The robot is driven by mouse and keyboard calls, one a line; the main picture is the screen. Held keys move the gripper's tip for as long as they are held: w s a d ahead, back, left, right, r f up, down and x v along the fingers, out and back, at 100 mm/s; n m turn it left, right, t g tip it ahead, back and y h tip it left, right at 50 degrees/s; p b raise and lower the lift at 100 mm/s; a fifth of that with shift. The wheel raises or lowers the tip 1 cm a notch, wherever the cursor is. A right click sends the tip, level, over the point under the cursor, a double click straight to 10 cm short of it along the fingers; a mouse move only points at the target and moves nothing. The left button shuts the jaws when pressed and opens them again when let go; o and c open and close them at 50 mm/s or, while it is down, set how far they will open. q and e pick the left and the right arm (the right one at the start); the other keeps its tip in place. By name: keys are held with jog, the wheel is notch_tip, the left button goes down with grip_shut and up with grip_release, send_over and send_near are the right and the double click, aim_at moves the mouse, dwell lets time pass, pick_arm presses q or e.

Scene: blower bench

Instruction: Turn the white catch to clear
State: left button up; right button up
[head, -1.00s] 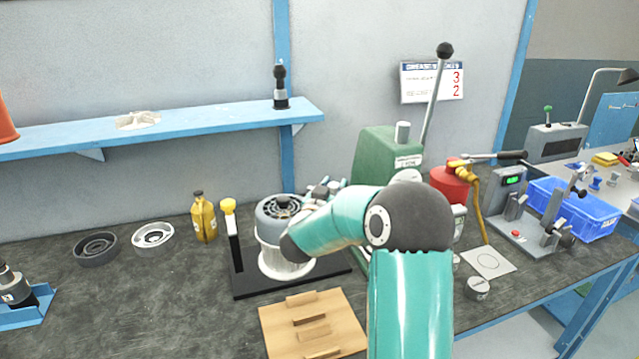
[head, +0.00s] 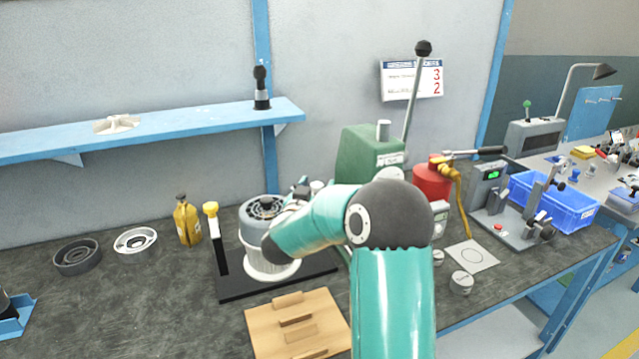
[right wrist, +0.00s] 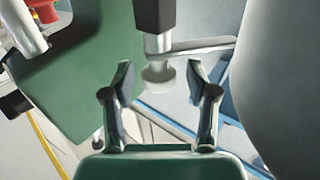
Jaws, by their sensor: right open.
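My right arm reaches over a grey and white blower housing (head: 262,208) on a black base (head: 232,290) in the head view. My own arm mostly hides the right gripper there. In the right wrist view, my right gripper (right wrist: 160,88) is open. My left gripper is not in view.
A green machine (head: 368,152) with a tall lever stands behind my arm. A yellow-topped post (head: 212,222) rises from the base's left side. A wooden block (head: 265,325) lies in front. A red canister (head: 430,182) and blue crate (head: 560,215) are at right.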

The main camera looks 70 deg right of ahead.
jog(key=s+a, duration=0.1)
jog(key=a, duration=1)
jog(key=shift+s+a, duration=0.15)
jog(key=shift+a, duration=0.15)
